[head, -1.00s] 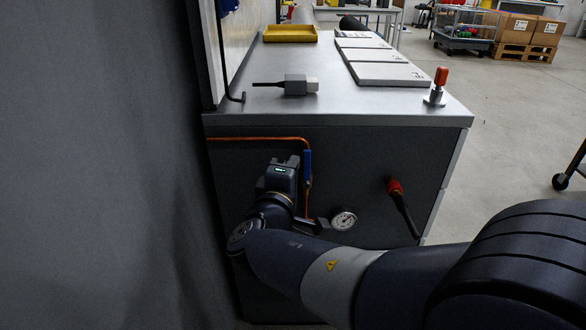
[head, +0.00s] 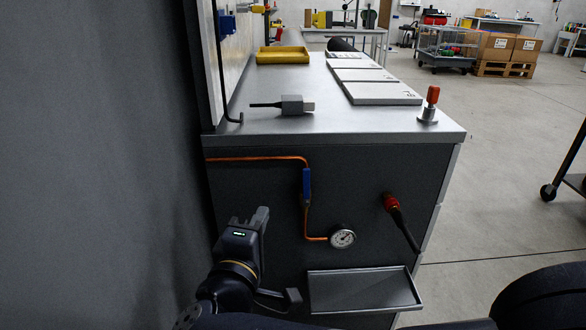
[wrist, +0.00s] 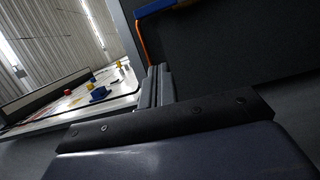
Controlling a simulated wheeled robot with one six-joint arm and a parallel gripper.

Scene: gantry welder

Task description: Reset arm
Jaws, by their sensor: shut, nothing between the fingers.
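My gripper (head: 262,217) is at the lower left of the head view, in front of the dark cabinet front (head: 270,190). Its fingers are together and hold nothing. It is below and left of the blue valve handle (head: 307,184) on the copper pipe (head: 255,158), apart from them in the picture. In the wrist view the closed fingers (wrist: 156,86) show near the middle, and a blue part (wrist: 165,6) with an orange pipe (wrist: 142,42) lies beyond them. My arm runs along the bottom of the head view.
A gauge (head: 342,237), a red-ended black lever (head: 393,205) and a shallow tray (head: 365,291) are on the cabinet front. A grey connector (head: 294,104), white panels (head: 384,93), a yellow tray (head: 283,55) and a red-topped knob (head: 431,98) are on top. A grey wall stands left.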

